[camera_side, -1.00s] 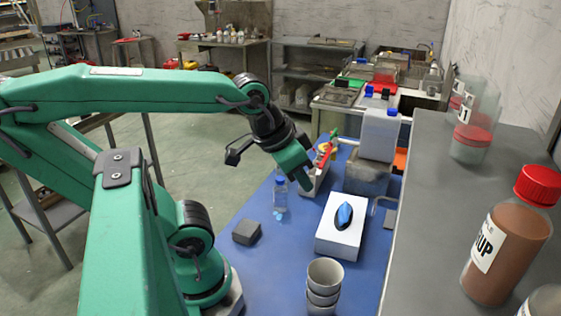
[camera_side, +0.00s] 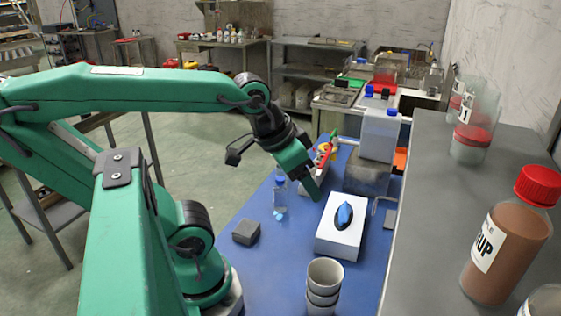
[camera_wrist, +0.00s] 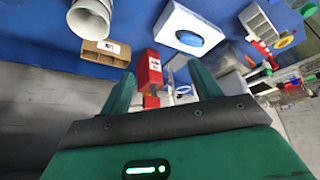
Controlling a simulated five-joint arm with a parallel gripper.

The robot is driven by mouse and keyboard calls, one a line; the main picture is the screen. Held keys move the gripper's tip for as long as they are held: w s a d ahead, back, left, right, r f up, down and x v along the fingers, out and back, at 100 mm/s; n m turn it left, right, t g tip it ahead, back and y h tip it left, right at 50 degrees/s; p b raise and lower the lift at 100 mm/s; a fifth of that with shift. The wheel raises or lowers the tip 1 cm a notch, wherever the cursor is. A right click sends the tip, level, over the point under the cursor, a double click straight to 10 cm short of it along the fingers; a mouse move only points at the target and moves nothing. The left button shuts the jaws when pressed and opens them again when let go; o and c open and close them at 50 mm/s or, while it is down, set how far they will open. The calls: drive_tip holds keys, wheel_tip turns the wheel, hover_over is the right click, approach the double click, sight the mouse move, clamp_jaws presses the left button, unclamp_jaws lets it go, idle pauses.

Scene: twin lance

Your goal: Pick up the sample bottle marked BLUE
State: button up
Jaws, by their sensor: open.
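A small clear bottle with a blue cap (camera_side: 280,197) stands on the blue table top in the side view. A larger pale bottle with a blue cap (camera_side: 379,136) stands on a grey block further back. I cannot read the word BLUE on either. My gripper (camera_side: 316,194) is to the right of the small bottle, pointing down, apart from it, near the white box (camera_side: 332,240) with a blue oval on top. In the wrist view my two fingers (camera_wrist: 163,84) are apart, with no bottle held between them. I cannot make out the small bottle there.
Stacked cups (camera_side: 323,285) stand at the front and a dark grey block (camera_side: 246,232) lies left. A grey shelf (camera_side: 440,200) with a red-capped brown bottle (camera_side: 507,235) borders the right. The wrist view shows a red labelled box (camera_wrist: 150,72) and tan box (camera_wrist: 105,52).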

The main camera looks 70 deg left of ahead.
drive_tip(key=n, duration=0.1)
drive_tip(key=n+g, duration=0.6)
drive_tip(key=n, duration=2.5)
hover_over(279, 178)
drive_tip(key=f, duration=1.1)
drive_tip(key=shift+w+d, duration=0.2)
drive_tip(key=shift+d, duration=0.1)
drive_tip(key=shift+a+f+n, duration=0.15)
drive_tip(key=shift+a+n, duration=0.05)
drive_tip(key=shift+n, duration=0.3)
drive_tip(key=shift+f, duration=0.1)
drive_tip(key=shift+f, duration=1.2)
drive_tip(key=shift+s+f, duration=0.1)
drive_tip(key=shift+f, duration=2.45)
